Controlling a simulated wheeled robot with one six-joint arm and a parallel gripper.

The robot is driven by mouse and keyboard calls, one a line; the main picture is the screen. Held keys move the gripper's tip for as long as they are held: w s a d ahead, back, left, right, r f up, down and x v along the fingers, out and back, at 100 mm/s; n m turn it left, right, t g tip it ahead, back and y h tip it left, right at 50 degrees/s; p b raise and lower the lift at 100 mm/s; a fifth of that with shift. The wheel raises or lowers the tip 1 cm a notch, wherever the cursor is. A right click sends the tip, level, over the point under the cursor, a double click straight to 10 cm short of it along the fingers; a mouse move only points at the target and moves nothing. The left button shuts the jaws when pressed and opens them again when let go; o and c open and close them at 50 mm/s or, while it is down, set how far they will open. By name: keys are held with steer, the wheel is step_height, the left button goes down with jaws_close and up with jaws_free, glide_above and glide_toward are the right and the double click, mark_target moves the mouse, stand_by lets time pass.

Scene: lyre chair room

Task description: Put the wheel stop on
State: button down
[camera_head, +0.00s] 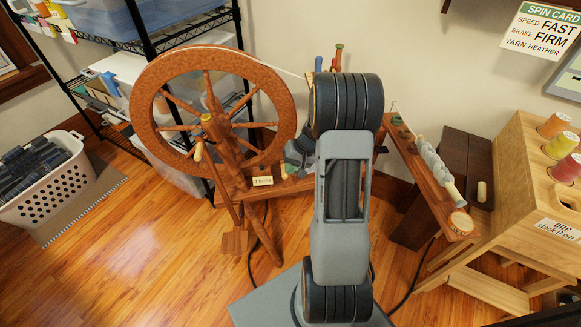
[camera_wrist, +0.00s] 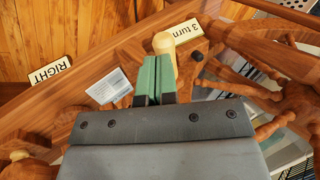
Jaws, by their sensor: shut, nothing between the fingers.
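The spinning wheel's large wooden wheel (camera_head: 145,105) stands upright on its frame at left centre in the head view; part of it shows at the right of the wrist view (camera_wrist: 290,97). A pale, round-ended knob (camera_wrist: 163,42) stands by the wooden beam; I cannot tell for sure whether it is the wheel stop. My gripper (camera_wrist: 156,60) has green fingers, shut together and empty, right beside the knob; whether they touch it is unclear. In the head view my arm hides much of the area around the gripper.
A small dark peg (camera_wrist: 197,57) is near the knob. A laundry basket (camera_head: 60,195) is at left, a wooden spool stand (camera_head: 520,170) at right. Open floor lies at left front.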

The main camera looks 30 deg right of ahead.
steer(key=shift+r, duration=0.15)
steer(key=p+v, duration=0.6)
steer(key=v, duration=0.3)
steer(key=shift+r+p, duration=0.3)
steer(key=shift+r, duration=0.2)
steer(key=shift+a, duration=0.15)
